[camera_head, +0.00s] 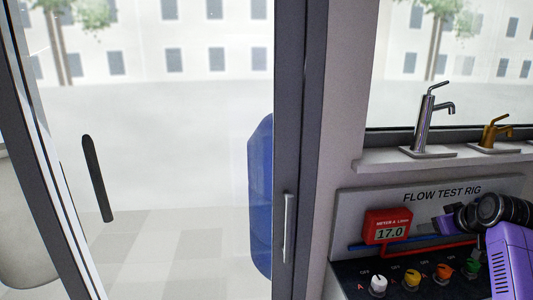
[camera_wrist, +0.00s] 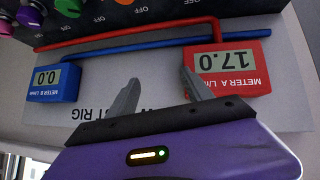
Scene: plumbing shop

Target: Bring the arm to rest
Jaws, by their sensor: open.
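My gripper (camera_wrist: 160,88) is open in the wrist view. Its two grey fingers stand apart with nothing between them, in front of the pale panel of the flow test rig (camera_wrist: 270,112). In the head view my purple and black arm reaches in from the right edge, in front of the rig panel (camera_head: 350,205); the fingertips are not clear there. The red meter (camera_head: 388,226) reads 17.0 and also shows close to the right finger in the wrist view (camera_wrist: 235,70). I cannot tell whether the fingers touch the panel.
A blue meter (camera_wrist: 52,82) reads 0.0. Red and blue pipes cross the panel. Coloured knobs, including a white one (camera_head: 378,284), sit below it. A chrome tap (camera_head: 428,120) and a brass tap (camera_head: 492,135) stand on the sill above. A glass door (camera_head: 160,150) is at left.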

